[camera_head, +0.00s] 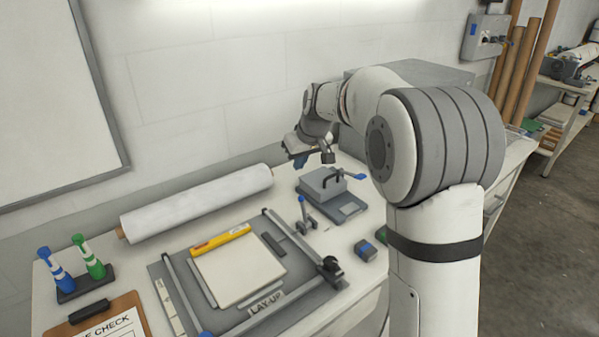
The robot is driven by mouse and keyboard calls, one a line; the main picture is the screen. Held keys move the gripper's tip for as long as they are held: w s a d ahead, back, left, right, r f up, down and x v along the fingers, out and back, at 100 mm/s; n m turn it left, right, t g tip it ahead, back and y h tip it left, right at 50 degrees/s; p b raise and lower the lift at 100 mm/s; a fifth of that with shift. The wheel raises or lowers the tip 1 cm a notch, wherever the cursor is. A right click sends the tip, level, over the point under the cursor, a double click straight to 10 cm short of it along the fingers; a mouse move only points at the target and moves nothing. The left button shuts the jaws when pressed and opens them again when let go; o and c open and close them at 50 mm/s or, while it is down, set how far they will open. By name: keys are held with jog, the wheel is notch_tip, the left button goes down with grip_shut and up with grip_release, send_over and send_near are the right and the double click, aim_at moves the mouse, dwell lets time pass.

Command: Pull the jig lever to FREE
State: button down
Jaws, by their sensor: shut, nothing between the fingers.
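The lay-up jig lies on the table as a grey board (305,312) with metal rails, a pale square sheet (238,272) and a "LAY-UP" label. A small upright lever with a blue tip (303,207) stands at the jig's back right corner. I take it to be the jig lever, but no FREE mark is readable. My gripper (300,161) is shut and empty, high near the wall, behind the lever and apart from it. My arm reaches in from the right, and its wrist partly hides the gripper.
A white roll (197,203) lies along the back. A small dark block (366,250) lies at the right. Green and blue bottles (90,257) and a clipboard (75,329) are at left.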

jog(key=p, duration=0.3)
send_over(304, 212)
jog(key=w+a, duration=0.1)
jog(key=w, duration=0.2)
notch_tip(304, 212, down, 9)
jog(key=shift+a, duration=0.15)
jog(key=shift+s+f, duration=0.1)
jog(key=shift+f, duration=0.1)
